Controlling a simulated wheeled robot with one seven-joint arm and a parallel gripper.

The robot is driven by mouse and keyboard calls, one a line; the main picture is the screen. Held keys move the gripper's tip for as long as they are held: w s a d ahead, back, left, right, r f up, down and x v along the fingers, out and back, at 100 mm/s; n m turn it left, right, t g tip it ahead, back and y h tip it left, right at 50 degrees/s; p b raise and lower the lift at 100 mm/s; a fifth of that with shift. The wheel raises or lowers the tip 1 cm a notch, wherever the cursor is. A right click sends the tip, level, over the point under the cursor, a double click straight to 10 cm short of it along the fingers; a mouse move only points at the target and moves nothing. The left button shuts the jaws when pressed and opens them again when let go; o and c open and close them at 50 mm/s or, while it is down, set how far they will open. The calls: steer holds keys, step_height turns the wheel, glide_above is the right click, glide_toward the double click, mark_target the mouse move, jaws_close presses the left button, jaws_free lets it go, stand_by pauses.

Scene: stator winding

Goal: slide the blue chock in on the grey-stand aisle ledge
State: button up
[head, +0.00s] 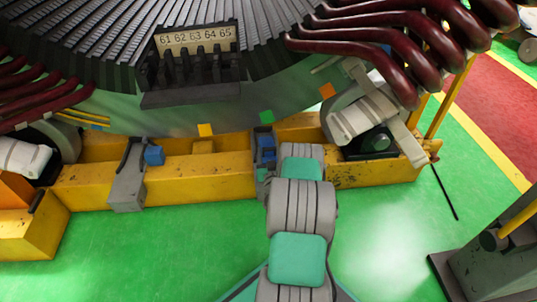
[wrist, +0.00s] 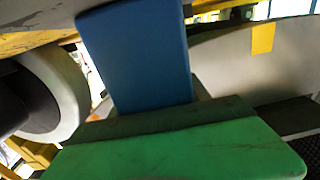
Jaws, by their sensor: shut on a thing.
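A blue chock (wrist: 135,55) fills the upper middle of the wrist view, and my gripper (wrist: 165,118) is shut on it, with a green pad along the bottom. In the head view the held chock (head: 265,146) shows as a small blue patch at the yellow beam, and my arm hides much of my gripper (head: 263,170). A grey stand (head: 127,185) leans on the beam at left. A second blue block (head: 154,155) sits just right of its top. I cannot tell whether the held chock touches the ledge.
The yellow beam (head: 205,185) runs under the large stator (head: 185,118). Green floor (head: 170,245) in front is clear.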

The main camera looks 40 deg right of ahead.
steer(key=shift+x, duration=1.35)
steer(key=o, duration=1.2)
steer(key=shift+r, duration=0.1)
steer(key=o, duration=0.4)
